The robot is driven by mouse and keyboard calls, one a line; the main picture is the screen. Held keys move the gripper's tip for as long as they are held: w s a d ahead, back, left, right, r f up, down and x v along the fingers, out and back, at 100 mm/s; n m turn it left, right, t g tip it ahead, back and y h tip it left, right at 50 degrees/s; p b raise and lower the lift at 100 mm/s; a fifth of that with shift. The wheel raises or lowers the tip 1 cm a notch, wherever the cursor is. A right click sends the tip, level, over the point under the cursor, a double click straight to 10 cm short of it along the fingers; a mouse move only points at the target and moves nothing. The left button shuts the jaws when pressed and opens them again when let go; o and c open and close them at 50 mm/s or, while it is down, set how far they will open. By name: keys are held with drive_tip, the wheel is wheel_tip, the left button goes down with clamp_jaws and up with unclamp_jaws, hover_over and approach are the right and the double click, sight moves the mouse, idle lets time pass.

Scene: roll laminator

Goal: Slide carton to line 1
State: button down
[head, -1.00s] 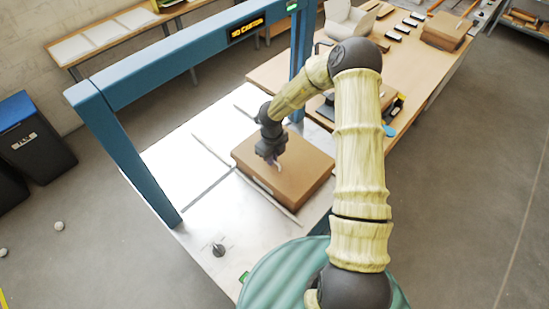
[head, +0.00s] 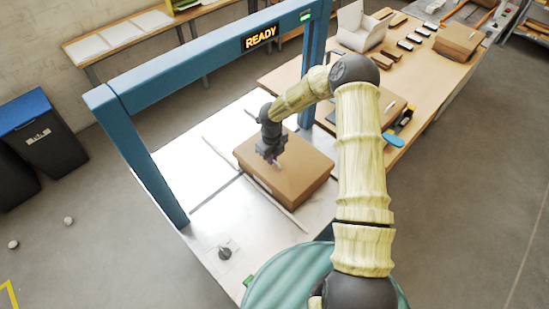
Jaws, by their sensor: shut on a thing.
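The brown carton (head: 299,179) lies flat on the white table (head: 207,222), at its right part, beside the blue frame. My gripper (head: 275,158) points down at the carton's top near its far left side and is shut on it. The fingertips are small and dark, so the exact grip is hard to see. No line number is readable. The display (head: 261,38) on the frame's beam reads READY.
The blue frame (head: 150,165) spans the table with two posts. A knob (head: 225,252) stands on the near table corner. Bins (head: 38,135) stand at left.

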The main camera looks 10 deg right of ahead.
drive_tip(key=shift+w+a+p, duration=0.15)
drive_tip(key=shift+w+a, duration=0.4)
drive_tip(key=shift+w, duration=0.15)
drive_tip(key=shift+w+a+p, duration=0.15)
drive_tip(key=shift+w+a, duration=0.35)
drive_tip(key=shift+w, duration=0.2)
drive_tip(key=c, duration=1)
unclamp_jaws()
drive_tip(key=shift+r, duration=0.15)
drive_tip(key=shift+r+p, duration=2.9)
